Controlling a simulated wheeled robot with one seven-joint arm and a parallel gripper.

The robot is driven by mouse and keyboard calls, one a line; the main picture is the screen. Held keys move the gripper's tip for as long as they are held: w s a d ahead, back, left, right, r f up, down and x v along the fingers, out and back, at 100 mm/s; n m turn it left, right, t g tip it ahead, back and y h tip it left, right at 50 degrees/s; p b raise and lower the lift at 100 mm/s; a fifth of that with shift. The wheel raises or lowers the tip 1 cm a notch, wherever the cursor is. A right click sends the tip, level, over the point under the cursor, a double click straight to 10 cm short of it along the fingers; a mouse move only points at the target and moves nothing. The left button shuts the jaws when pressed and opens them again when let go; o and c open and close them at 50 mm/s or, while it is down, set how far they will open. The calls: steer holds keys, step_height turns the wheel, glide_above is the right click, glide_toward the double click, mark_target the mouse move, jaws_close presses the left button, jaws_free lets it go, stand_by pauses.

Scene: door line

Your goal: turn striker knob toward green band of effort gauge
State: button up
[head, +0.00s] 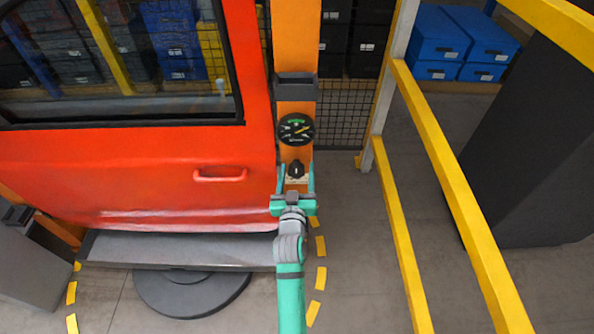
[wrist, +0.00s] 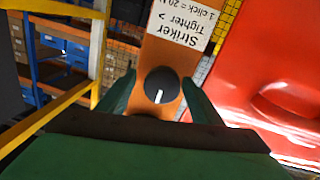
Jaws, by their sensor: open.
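The striker knob (head: 296,169) is a small black round knob on the orange post (head: 296,60). In the wrist view the knob (wrist: 161,85) shows a white pointer line, between my two fingers. My gripper (head: 296,182) is open, with one teal finger on each side of the knob; I cannot tell whether they touch it. The round black effort gauge (head: 296,130) is above the knob, with a green band at its top and a yellow needle pointing up and right. A white label (wrist: 184,20) beside the knob reads "Striker Tighter >" and "1 click = 20 N", upside down in the wrist view.
A red door (head: 140,170) with a handle (head: 220,175) is left of the post, above a grey platform (head: 180,250). Yellow rails (head: 455,200) stand to the right. Between post and rails the floor (head: 350,230) is clear. Blue boxes (head: 437,40) are at the back.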

steer(key=shift+w+a, duration=0.2)
steer(key=c, duration=1)
steer(key=shift+d, duration=0.1)
steer(key=shift+c, duration=0.2)
steer(key=shift+n, duration=0.3)
steer(key=shift+r+n, duration=0.1)
steer(key=shift+n, duration=2.7)
steer(key=o, duration=1)
steer(key=shift+w, duration=0.1)
